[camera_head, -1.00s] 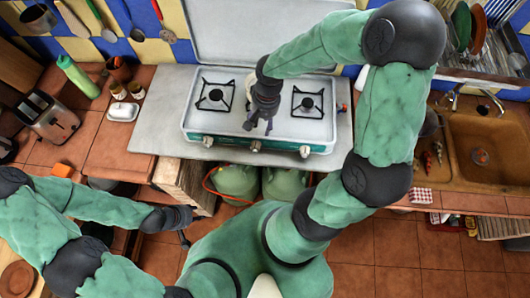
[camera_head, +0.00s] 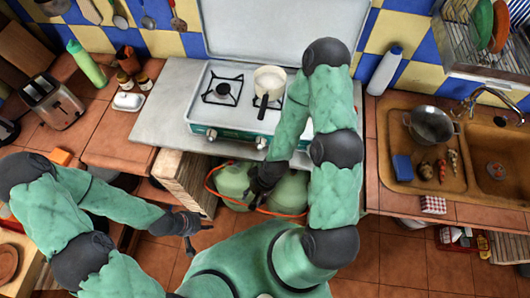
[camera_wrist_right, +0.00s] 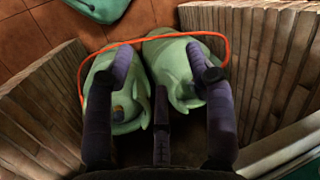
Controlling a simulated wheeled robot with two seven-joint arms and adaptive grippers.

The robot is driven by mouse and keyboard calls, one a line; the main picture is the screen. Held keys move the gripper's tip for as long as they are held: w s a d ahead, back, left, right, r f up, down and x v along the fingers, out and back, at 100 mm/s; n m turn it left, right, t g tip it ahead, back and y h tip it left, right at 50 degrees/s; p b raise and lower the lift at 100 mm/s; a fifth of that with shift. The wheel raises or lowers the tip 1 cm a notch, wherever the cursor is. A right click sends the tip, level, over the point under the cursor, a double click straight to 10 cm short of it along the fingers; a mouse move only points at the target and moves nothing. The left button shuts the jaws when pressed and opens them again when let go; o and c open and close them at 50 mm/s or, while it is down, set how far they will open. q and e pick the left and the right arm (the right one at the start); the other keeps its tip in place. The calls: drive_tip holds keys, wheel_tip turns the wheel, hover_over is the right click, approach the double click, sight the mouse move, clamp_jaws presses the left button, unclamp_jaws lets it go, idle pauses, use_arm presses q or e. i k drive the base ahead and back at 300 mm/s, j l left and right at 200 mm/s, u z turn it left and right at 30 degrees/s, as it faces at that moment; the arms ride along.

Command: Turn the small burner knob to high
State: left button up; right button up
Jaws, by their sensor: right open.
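The white and teal stove (camera_head: 238,119) stands on a grey worktop. Its left front knob (camera_head: 212,134) and middle front knob (camera_head: 261,142) show; my right forearm hides the front's right part. I cannot tell which knob serves the small burner. My right gripper (camera_head: 262,182) is below and in front of the stove's front edge, before the green gas bottles. In the right wrist view its fingers (camera_wrist_right: 165,85) are spread and empty, touching no knob. My left gripper (camera_head: 190,228) hangs open and empty at lower left, away from the stove.
A white pot (camera_head: 270,79) sits mid-stove at the back, dark handle toward the front. The left burner grate (camera_head: 222,90) is bare. Green gas bottles (camera_head: 233,182) with an orange hose stand under the stove, between brick walls (camera_wrist_right: 280,60). A sink (camera_head: 490,150) is at right.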

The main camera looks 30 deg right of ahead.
sight(259, 140)
drive_tip(key=j+z, duration=0.15)
drive_tip(key=z, duration=0.2)
drive_tip(key=j+z, duration=0.1)
drive_tip(key=z, duration=0.25)
drive_tip(key=j+z, duration=0.15)
drive_tip(key=z, duration=0.15)
